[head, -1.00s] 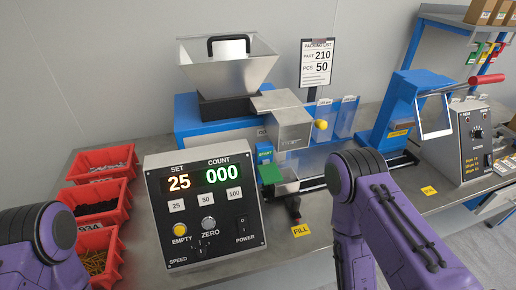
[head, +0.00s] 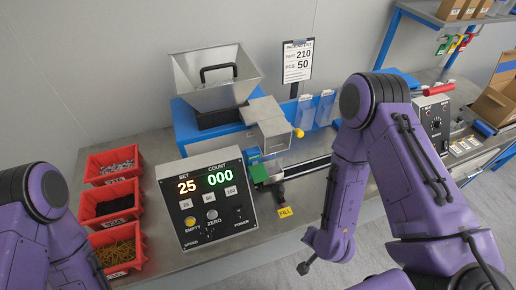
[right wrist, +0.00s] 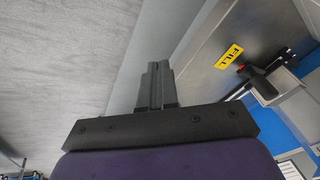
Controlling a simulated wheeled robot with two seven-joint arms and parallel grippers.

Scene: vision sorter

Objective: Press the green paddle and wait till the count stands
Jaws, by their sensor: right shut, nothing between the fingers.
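The green paddle (head: 259,173) sits at the front of the counting machine, just right of the control panel (head: 208,204). The panel reads SET 25 and COUNT 000 (head: 219,178), both lit. My right gripper (right wrist: 157,68) is shut and empty, in front of the bench edge and apart from the paddle. In the head view it shows small at the low end of my right arm (head: 304,268). My left arm is at the left edge, and its gripper is out of view.
A metal hopper (head: 179,75) stands behind the panel. Red bins (head: 141,190) with small parts line the left. A yellow FILL label (head: 285,211) marks the bench, also in the right wrist view (right wrist: 229,57). A packing list (head: 297,62) reads part 210, pcs 50.

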